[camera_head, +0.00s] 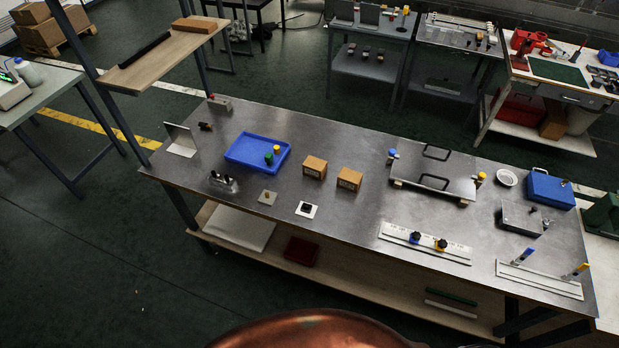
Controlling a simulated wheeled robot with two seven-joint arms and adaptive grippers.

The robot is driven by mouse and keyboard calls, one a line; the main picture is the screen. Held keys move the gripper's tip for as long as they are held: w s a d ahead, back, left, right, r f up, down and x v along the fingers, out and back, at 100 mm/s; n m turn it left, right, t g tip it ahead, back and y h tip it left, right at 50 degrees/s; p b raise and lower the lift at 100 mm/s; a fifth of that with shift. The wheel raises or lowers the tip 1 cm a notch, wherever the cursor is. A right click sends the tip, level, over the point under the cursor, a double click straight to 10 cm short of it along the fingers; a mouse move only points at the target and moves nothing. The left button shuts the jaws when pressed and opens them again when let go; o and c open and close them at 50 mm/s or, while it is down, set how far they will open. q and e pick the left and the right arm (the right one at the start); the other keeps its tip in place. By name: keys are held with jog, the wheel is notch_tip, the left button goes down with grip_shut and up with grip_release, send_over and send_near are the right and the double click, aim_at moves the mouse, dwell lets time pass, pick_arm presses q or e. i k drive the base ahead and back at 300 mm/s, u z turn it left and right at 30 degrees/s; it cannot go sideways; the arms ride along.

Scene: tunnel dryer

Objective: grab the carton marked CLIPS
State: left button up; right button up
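Two small brown cartons stand side by side near the middle of the metal table (345,135). One is the left carton (314,167), the other the right carton (349,180), a little nearer to me. They stand apart with a narrow gap. Each seems to have a pale label with dark print on its front, too small to read, so I cannot tell which is marked CLIPS. Neither of my grippers is in view.
Left of the cartons is a blue tray (233,164) holding a green and a yellow piece. Small square plates (307,210) lie in front. To the right are a handled metal plate (432,172), a white rail (425,243) and a blue box (550,188).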

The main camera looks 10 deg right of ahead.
aim_at(349, 180)
jog(key=u, duration=1.05)
jog(key=i, duration=1.65)
jog(key=z, duration=1.65)
